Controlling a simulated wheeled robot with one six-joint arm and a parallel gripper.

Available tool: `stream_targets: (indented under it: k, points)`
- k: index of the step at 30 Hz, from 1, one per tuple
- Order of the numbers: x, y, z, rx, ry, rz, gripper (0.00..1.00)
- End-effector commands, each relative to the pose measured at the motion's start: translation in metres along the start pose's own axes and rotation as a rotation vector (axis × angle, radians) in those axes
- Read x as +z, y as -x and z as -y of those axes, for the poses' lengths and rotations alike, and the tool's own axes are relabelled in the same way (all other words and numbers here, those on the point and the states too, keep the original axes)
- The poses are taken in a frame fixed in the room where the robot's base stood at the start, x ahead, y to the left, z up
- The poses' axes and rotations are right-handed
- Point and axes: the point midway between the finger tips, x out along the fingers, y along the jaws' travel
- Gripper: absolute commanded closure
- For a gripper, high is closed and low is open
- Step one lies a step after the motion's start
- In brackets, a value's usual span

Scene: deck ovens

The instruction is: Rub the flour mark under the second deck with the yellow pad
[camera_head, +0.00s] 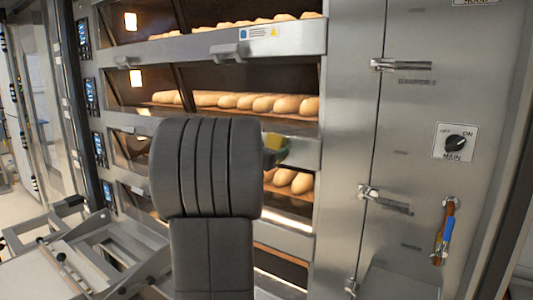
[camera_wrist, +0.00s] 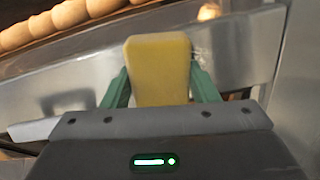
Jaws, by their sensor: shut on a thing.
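My gripper (camera_wrist: 160,78) is shut on the yellow pad (camera_wrist: 160,62), with a green finger on each side of it. In the head view the pad (camera_head: 274,141) shows as a small patch beside my dark arm, in front of the steel strip (camera_head: 303,150) under the deck with the row of loaves. In the wrist view the pad stands before this strip (camera_wrist: 75,88); whether it touches is unclear. A faint whitish flour mark (camera_wrist: 200,54) shows just right of the pad's upper edge. The pad may hide part of it.
Loaves (camera_head: 262,103) lie in the deck above the strip, and more loaves (camera_head: 293,181) in the deck below. A steel panel with latches (camera_head: 402,66) and a main switch (camera_head: 455,144) stands to the right. A metal frame (camera_head: 105,255) is at lower left.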

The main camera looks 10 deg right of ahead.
Motion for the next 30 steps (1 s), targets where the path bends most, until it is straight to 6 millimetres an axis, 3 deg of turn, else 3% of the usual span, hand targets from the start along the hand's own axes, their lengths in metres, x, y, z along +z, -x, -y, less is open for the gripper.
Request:
stream_targets:
  k: [22, 30]
  points:
    - [0.006, -0.003, 0.052, -0.003, 0.000, 0.002, 0.71]
    - [0.008, 0.000, 0.055, -0.001, -0.001, 0.000, 0.71]
